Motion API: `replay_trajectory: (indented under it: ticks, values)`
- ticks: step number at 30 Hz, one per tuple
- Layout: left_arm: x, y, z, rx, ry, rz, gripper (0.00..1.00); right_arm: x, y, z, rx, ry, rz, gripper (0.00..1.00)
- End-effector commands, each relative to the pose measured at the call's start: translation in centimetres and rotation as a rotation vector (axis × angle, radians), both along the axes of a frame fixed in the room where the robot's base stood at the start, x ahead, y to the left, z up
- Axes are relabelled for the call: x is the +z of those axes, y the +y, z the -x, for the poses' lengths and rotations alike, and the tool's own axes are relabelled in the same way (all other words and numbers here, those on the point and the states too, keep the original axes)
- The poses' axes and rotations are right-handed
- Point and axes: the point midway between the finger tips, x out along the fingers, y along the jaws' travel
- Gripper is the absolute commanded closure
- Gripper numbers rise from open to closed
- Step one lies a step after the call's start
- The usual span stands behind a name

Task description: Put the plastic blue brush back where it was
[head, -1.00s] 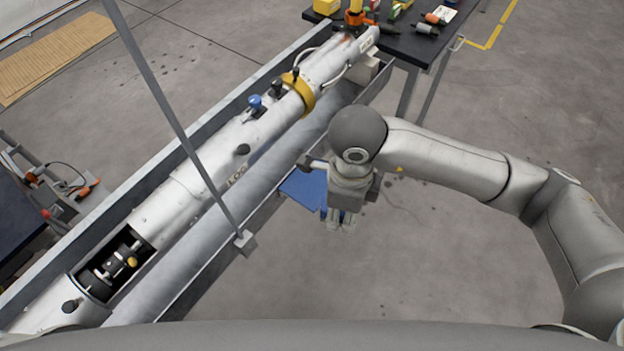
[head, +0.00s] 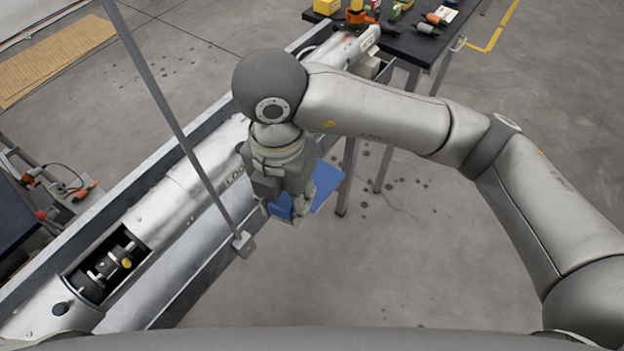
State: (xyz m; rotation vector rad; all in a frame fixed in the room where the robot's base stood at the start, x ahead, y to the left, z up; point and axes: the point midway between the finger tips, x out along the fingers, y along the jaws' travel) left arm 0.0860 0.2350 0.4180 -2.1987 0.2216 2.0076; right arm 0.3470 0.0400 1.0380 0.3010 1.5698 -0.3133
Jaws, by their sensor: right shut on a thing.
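My right gripper (head: 287,212) is shut on a blue thing, the blue brush (head: 282,206). Only a small blue part of the brush shows at the fingers, and the rest is hidden by the gripper. The gripper points down at the near side of the long silver tube's trough, just right of the foot of the slanted grey post. A flat blue surface (head: 327,186) shows behind and right of the gripper, partly covered by it. I cannot tell how far the brush is above it. My left gripper is not in view.
The silver tube (head: 190,200) lies in a grey trough running diagonally. The thin grey post (head: 180,130) crosses close left of my gripper. A dark table (head: 405,42) with tools and boxes stands at the back. Open floor (head: 400,260) lies to the right.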

Motion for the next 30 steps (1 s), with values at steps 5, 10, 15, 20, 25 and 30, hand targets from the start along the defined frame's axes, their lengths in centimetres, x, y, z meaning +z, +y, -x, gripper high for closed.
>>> replay_trajectory:
  ticks: [5,10,15,20,25,30]
  values:
    - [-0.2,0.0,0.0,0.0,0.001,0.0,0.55,0.8,0.8,0.5,-0.171,0.001,-0.001,0.9]
    - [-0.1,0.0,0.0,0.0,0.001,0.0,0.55,0.9,0.9,0.1,-0.238,0.004,0.0,0.9]
    - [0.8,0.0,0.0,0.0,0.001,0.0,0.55,-0.4,-0.3,-3.0,-0.25,0.006,0.003,0.9]
    - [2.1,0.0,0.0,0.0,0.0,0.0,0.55,-2.0,-1.6,-6.8,-0.248,0.004,0.005,0.9]
    - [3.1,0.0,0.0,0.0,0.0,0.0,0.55,-5.1,-2.7,-9.7,-0.243,0.005,0.005,0.9]
    - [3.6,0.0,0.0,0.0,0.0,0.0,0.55,-7.3,-3.1,-11.4,-0.24,0.003,0.002,0.9]
